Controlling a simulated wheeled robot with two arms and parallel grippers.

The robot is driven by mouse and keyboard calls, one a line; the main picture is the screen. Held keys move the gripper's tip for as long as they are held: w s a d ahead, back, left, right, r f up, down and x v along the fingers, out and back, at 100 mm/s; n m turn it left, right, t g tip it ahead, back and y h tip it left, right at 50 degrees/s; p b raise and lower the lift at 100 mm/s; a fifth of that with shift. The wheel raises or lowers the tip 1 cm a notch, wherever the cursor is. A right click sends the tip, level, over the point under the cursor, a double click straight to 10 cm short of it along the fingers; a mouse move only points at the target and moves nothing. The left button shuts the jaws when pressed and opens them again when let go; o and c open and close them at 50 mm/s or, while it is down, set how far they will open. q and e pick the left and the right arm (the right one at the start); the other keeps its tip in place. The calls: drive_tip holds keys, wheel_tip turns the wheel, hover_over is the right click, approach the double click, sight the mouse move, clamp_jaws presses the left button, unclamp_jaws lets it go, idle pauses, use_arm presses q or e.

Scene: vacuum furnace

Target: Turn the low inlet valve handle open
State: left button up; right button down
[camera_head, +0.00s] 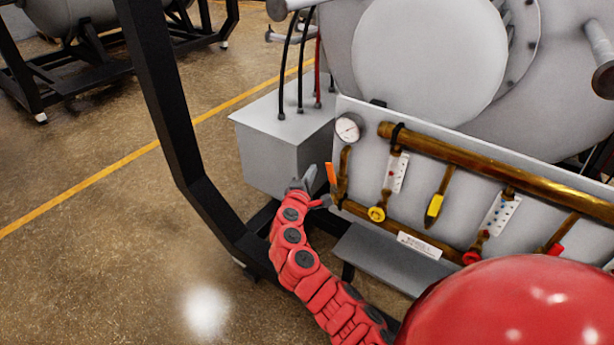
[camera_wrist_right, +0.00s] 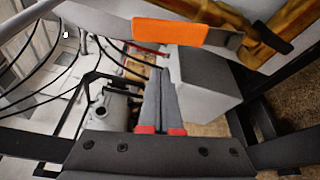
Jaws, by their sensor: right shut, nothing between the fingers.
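An orange valve handle (camera_head: 331,173) sits at the left end of the brass piping on the grey panel. It looks upright and slightly tilted in the head view. In the right wrist view the orange handle (camera_wrist_right: 170,32) lies across the top, beyond my fingers. My right gripper (camera_head: 308,180) is just left of this handle, and its fingers (camera_wrist_right: 163,80) are shut with nothing between them. I see a gap between fingers and handle in the wrist view; contact is not clear. No readable label shows which handle is the low inlet. My left gripper is out of view.
Other handles are yellow (camera_head: 435,205), round yellow (camera_head: 377,214) and red (camera_head: 472,257). A gauge (camera_head: 348,128) is above the orange handle. A grey box (camera_head: 283,140) with cables stands behind my gripper. A black frame post (camera_head: 170,100) is left of my arm.

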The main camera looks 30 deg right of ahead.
sight(328, 171)
drive_tip(key=s, duration=0.2)
drive_tip(key=s+d+r+p, duration=0.1)
idle(0.4)
drive_tip(key=m+b, duration=0.1)
drive_tip(key=b, duration=0.1)
drive_tip(key=s+m+b, duration=0.1)
drive_tip(key=b, duration=0.1)
drive_tip(key=m+t+b, duration=0.1)
drive_tip(key=b, duration=0.1)
drive_tip(key=shift+s+d+r+h, duration=0.25)
drive_tip(key=shift+s+d+h, duration=0.05)
drive_tip(key=shift+d+h, duration=0.1)
drive_tip(key=shift+r, duration=0.15)
